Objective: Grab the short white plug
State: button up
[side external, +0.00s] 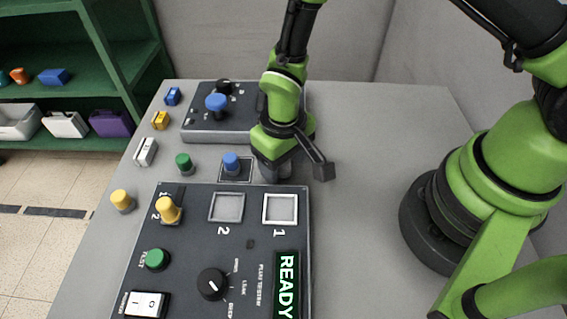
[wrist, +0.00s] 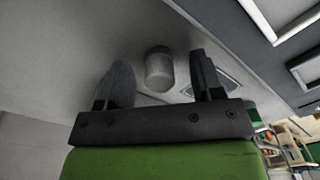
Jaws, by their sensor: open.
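A short white plug (wrist: 159,72), a stubby cylinder that looks greyish in shadow, stands on the grey table in the wrist view. My gripper (wrist: 160,82) is open, with one finger on each side of the plug and a visible gap to each. In the side external view my gripper (side external: 294,168) points down, low over the table behind the panel. One finger shows clearly there, and the gripper body mostly hides the plug. Whether the fingertips are level with the plug cannot be told.
A dark control panel (side external: 190,250) with knobs, square pads and a READY display (side external: 287,285) fills the front. Blue (side external: 231,163), green (side external: 184,163) and yellow (side external: 121,201) plugs stand left of my gripper. A dark box (side external: 200,128) stands behind.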

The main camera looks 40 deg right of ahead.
jog(key=c, duration=1)
jog(key=shift+r, duration=0.1)
